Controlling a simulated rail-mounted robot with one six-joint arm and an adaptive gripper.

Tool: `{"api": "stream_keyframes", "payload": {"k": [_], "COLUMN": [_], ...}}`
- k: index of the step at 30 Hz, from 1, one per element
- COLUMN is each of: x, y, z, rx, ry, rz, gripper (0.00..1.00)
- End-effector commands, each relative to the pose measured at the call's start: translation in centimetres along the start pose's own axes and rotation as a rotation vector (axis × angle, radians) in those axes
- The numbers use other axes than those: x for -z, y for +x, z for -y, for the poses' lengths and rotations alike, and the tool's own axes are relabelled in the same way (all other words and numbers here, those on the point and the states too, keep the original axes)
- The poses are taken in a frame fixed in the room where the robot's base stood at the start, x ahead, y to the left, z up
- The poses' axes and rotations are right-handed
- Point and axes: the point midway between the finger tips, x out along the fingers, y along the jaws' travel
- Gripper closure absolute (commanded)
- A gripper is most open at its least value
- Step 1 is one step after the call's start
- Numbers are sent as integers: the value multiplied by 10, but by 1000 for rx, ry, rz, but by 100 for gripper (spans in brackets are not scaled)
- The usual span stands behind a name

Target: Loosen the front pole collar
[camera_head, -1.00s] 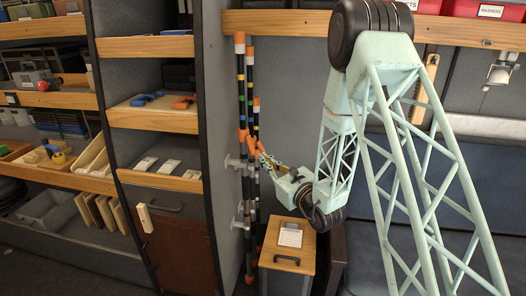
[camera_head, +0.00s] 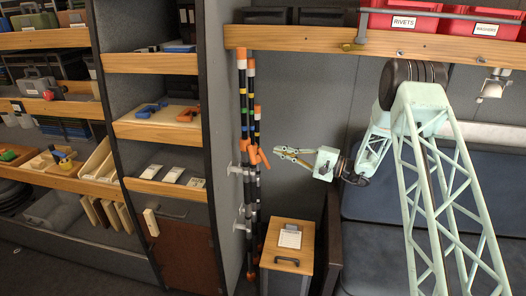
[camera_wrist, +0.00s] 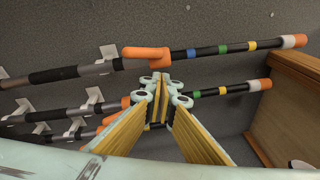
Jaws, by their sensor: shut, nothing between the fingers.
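Several upright black poles with coloured bands and orange ends stand against the grey wall panel in the head view. Orange collars (camera_head: 251,152) sit around them at mid-height, and one orange lever (camera_head: 263,157) sticks out to the right. In the wrist view the poles lie across the picture. The nearest-looking pole (camera_wrist: 222,49) carries an orange collar (camera_wrist: 148,55) with its lever pointing left along the pole. I cannot tell how tight it is. My gripper (camera_head: 279,153) is right of the poles, apart from them, shut and empty. Its fingertips (camera_wrist: 163,80) partly hide a lower collar in the wrist view.
White wall brackets (camera_head: 236,169) hold the poles. A small wooden-topped cabinet (camera_head: 287,262) stands below my gripper. A wooden shelf edge (camera_head: 300,38) runs above, with red bins (camera_head: 400,18). Open wall lies right of the poles.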

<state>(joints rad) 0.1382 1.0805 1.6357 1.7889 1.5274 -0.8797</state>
Motion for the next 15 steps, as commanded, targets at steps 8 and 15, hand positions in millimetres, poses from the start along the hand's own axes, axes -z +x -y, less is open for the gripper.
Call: {"api": "stream_keyframes", "payload": {"k": [8,15], "x": [23,28], "y": [-43,-54], "z": [-6,-11], "rx": [-99,-126], "ry": [-267,-338], "rz": [101,131], "gripper": [100,100]}}
